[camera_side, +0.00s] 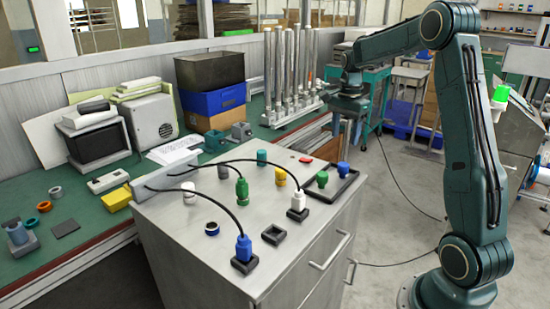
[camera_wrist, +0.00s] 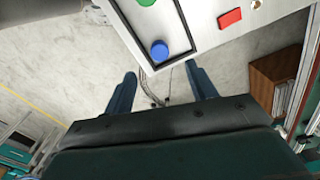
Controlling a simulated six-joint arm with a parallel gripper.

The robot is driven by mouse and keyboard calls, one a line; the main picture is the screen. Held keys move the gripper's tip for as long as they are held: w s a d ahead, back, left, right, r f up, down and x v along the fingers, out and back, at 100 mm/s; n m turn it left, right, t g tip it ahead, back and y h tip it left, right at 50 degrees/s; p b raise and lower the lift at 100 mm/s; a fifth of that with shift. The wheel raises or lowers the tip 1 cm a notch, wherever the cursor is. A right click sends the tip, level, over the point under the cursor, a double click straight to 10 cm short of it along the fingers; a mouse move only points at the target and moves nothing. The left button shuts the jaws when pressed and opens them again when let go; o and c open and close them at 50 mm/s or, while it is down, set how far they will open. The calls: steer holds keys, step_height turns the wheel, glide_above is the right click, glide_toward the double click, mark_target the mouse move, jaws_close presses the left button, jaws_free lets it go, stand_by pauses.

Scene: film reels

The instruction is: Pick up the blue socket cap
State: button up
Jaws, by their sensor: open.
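The blue socket cap (camera_side: 343,169) stands at the right end of a black-rimmed tray (camera_side: 350,186) on the grey cabinet top, right of a green cap (camera_side: 322,179). In the wrist view the blue cap (camera_wrist: 159,49) shows as a round blue top near the tray's edge, just beyond the fingertips. My gripper (camera_wrist: 161,66) is open and empty, its two fingers apart with bare floor seen between them. In the side view my gripper (camera_side: 349,105) hangs well above the cabinet, at its far right side. It does not touch the cap.
A red block (camera_side: 305,160) lies beside the tray. Cabled plugs, among them a blue plug (camera_side: 243,246) and a white plug (camera_side: 297,202), stand to the left. Tall metal rods (camera_side: 285,75) rise on the green bench (camera_side: 85,215) behind. The space around my gripper looks clear.

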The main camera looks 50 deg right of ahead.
glide_above(343, 165)
steer(key=shift+w+f, duration=0.2)
steer(key=shift+f, duration=2.85)
steer(key=shift+f, duration=0.1)
steer(key=shift+s+d+f, duration=0.15)
steer(key=shift+f, duration=2.4)
steer(key=c, duration=1.1)
steer(key=shift+o, duration=0.2)
steer(key=shift+r, duration=0.1)
step_height(343, 165, up, 20)
